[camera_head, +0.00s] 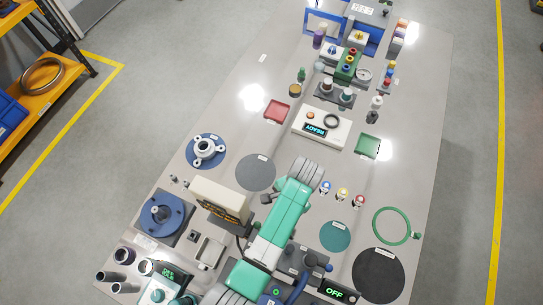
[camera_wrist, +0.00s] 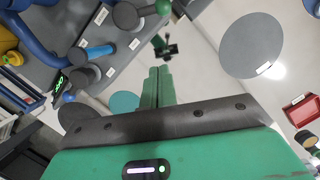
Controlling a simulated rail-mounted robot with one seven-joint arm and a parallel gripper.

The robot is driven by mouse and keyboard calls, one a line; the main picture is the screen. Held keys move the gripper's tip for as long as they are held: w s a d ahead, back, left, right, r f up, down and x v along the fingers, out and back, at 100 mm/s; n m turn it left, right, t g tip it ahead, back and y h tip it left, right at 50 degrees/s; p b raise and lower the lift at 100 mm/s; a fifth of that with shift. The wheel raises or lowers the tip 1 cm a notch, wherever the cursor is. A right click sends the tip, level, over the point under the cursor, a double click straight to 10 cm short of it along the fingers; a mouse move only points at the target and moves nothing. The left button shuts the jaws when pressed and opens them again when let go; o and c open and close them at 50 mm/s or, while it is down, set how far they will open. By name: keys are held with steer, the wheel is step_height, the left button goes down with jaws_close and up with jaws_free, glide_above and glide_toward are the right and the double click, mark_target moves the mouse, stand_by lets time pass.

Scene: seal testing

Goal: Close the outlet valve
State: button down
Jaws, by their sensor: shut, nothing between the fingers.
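In the wrist view, a grey plate (camera_wrist: 118,58) with small white labels carries several round knobs or valve parts. Among them are a blue-handled part (camera_wrist: 97,52), a dark round knob (camera_wrist: 126,16) and a green part (camera_wrist: 163,7). The labels are too small to read, so I cannot tell which one is the outlet valve. The fixture shows partly in the head view (camera_head: 309,260), beside my arm, which covers some of it. My gripper (camera_wrist: 158,72) is shut and empty, with its fingers together. Its fingertips are not clear in the head view.
A thick blue pipe (camera_wrist: 38,48) runs by the plate. A display (camera_head: 335,292) reads OFF. A grey disc (camera_head: 256,172), a teal disc (camera_head: 335,236), a dark disc (camera_head: 379,276) and a green ring (camera_head: 391,226) lie on the table. A white box (camera_head: 219,200) stands left of my arm.

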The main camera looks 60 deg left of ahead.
steer(key=s+f, duration=0.6)
steer(key=f, duration=0.1)
steer(key=shift+f+p, duration=0.25)
steer(key=shift+p, duration=0.05)
steer(key=shift+s+a, duration=0.1)
